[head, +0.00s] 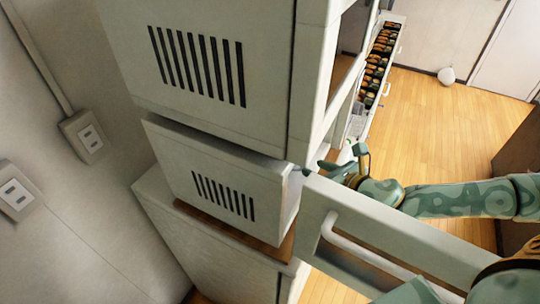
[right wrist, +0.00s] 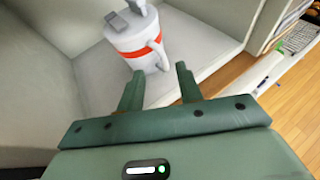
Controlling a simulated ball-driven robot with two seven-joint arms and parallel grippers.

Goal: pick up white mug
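The white mug (right wrist: 133,42) with a red-orange band stands upright on a pale shelf inside a compartment in the right wrist view. Its handle faces the right side, toward my gripper. Grey pieces show at its top. My right gripper (right wrist: 160,80) is open, with its two fingertips just short of the mug's lower part and nothing between them. In the head view my right gripper (head: 343,165) reaches in beside the cabinet from the right, and I cannot make out the mug there. My left gripper is not in view.
An open door or drawer front (head: 390,237) with a white bar handle stands below my right arm. The tall pale cabinet (head: 220,60) blocks the left. A drawer (head: 396,45) with several food items is pulled out behind. The wooden floor (head: 440,120) is mostly clear.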

